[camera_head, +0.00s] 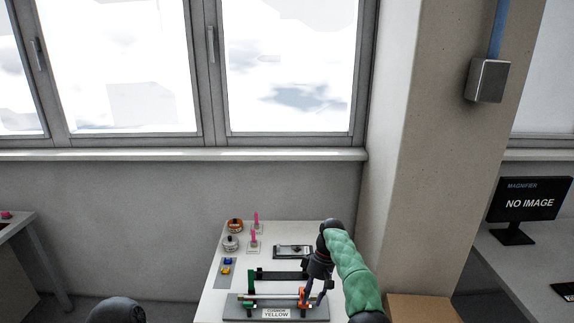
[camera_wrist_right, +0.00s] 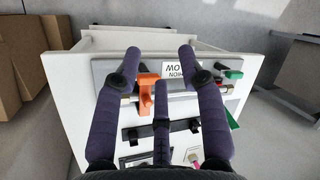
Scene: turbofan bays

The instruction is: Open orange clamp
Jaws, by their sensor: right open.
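The orange clamp (camera_head: 303,297) stands at the right end of a grey fixture plate (camera_head: 240,313) labelled YELLOW, with a bar across it. In the right wrist view the orange clamp (camera_wrist_right: 147,82) shows between my spread dark fingers, closer to the left finger, with its handle reaching down the picture. My right gripper (camera_wrist_right: 158,62) is open and empty over it; I cannot tell whether a finger touches it. In the head view my right gripper (camera_head: 316,292) comes down beside the clamp, partly covering that area.
A green clamp (camera_head: 250,284) stands at the plate's left end. Behind lie a black holder (camera_head: 280,275), a dark tray (camera_head: 293,252), pink-topped pieces (camera_head: 254,233), an orange round container (camera_head: 235,226) and yellow and blue pieces (camera_head: 227,265). A monitor (camera_head: 529,200) stands right.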

